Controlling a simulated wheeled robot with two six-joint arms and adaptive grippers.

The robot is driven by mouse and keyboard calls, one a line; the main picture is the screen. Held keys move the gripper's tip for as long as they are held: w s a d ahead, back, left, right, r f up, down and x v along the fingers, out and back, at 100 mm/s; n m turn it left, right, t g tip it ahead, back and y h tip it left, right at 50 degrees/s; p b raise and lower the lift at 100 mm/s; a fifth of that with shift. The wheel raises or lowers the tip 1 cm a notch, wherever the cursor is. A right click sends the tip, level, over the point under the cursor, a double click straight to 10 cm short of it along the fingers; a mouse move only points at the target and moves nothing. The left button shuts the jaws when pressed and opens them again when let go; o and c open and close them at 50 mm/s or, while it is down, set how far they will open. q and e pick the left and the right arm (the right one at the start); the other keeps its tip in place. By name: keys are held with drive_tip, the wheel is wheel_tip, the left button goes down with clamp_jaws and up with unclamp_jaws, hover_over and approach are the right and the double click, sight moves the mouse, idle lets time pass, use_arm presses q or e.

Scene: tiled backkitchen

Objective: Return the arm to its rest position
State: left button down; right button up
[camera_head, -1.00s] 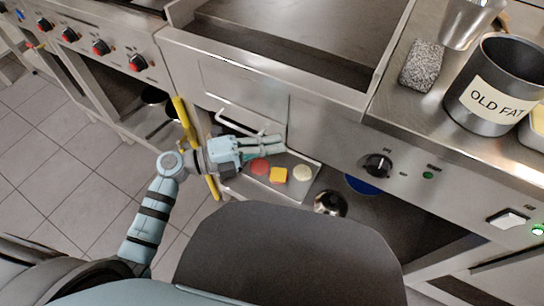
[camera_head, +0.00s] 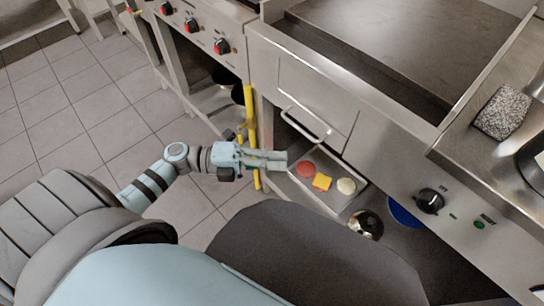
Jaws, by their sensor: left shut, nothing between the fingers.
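My left arm comes in from the left, and its left gripper (camera_head: 284,159) is shut and empty. Its fingertips point right, in front of the griddle unit, by the left end of a metal tray (camera_head: 356,197) in the picture. I cannot tell whether they touch the tray. The tray bears a red round piece (camera_head: 306,169), a yellow square piece (camera_head: 322,182) and a pale round piece (camera_head: 346,186). My right gripper is not in view.
A yellow upright bar (camera_head: 250,125) stands close to the gripper. A drawer handle (camera_head: 304,124) juts out above the tray. A metal bowl (camera_head: 366,224) and a blue item (camera_head: 404,212) sit beneath the griddle unit. Tiled floor (camera_head: 75,110) lies open at left.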

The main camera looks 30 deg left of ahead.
use_arm(q)
drive_tip(key=shift+s+a+r, duration=0.1)
drive_tip(key=shift+s+a, duration=0.2)
drive_tip(key=shift+a, duration=0.05)
